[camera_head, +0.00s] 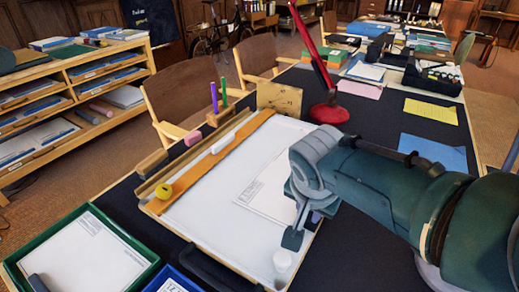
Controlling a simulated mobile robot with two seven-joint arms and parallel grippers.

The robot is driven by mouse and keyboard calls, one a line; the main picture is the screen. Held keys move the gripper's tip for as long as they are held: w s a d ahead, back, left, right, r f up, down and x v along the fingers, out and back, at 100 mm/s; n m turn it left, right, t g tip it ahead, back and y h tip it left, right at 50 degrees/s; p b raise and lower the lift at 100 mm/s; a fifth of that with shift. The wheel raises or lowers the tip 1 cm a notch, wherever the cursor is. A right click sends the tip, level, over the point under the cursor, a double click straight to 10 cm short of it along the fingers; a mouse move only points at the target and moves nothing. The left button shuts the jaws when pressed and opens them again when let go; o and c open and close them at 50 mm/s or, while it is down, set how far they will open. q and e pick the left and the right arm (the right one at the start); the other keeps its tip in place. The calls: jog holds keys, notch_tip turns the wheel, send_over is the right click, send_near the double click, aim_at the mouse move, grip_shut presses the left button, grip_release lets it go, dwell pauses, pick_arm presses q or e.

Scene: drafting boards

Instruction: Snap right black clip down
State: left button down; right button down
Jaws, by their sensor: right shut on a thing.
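A white drafting board (205,215) lies on the dark table, with an orange strip (212,160) along its upper left side. A printed white sheet (268,190) lies on the board, partly hidden by my right arm. My right gripper (293,238) reaches in from the right, low at the board's lower right edge. Its jaws are shut at that edge, where the right black clip is hidden behind the gripper, so I cannot tell whether the clip is up or down. My left gripper is not in view.
A green tray (82,250) lies at lower left. A red lamp (328,112) stands behind the board, beside papers.

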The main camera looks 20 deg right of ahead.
jog(key=c, duration=0.8)
grip_release()
jog(key=shift+o, duration=0.2)
jog(key=shift+r+p, duration=0.4)
jog(key=p+v, duration=0.6)
jog(key=v, duration=0.3)
jog(key=shift+s, duration=0.15)
